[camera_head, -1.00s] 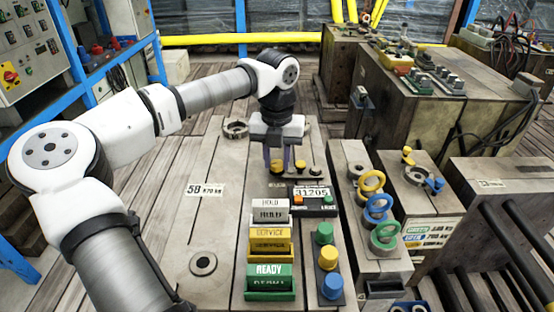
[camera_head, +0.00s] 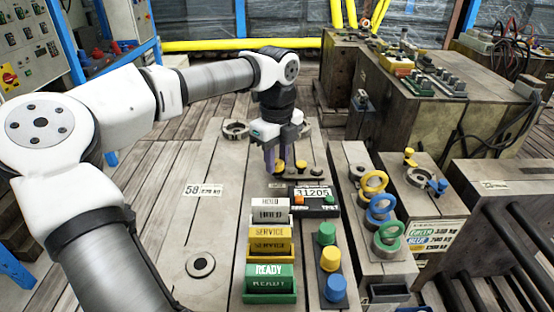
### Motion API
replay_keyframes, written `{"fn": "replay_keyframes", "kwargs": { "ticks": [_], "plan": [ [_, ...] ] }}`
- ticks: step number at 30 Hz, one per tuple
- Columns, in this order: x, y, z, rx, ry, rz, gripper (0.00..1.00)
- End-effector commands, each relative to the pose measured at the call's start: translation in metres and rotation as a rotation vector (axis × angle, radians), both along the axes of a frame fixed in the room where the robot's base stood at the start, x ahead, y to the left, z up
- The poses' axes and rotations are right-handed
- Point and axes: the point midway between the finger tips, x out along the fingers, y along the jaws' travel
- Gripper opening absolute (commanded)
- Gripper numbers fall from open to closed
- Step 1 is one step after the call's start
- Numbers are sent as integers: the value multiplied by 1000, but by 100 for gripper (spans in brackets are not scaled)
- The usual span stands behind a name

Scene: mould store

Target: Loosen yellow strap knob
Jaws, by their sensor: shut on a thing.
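My gripper (camera_head: 279,162) points down at the far part of the grey block (camera_head: 215,225) in the middle. Its fingers are shut on a yellow knob (camera_head: 280,168), which shows only partly between and behind them. A second small yellow knob (camera_head: 301,165) stands just right of the fingers, with a dark knob (camera_head: 317,171) beyond it. I cannot see a strap clearly at the gripped knob.
A counter reading 31205 (camera_head: 313,192) and HOLD, SERVICE and READY (camera_head: 269,270) plates sit nearer. Green, yellow and blue buttons (camera_head: 330,259) stand beside them. Coloured rings (camera_head: 380,207) and another block with yellow (camera_head: 410,156) and blue knobs are at right.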

Motion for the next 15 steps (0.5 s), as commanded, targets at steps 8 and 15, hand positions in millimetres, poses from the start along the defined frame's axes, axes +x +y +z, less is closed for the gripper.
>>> {"fn": "replay_keyframes", "kwargs": {
  "ticks": [8,15],
  "plan": [
    [-1,0,-1,1,3,154,6],
    [-1,0,-1,1,3,215,6]
  ]
}}
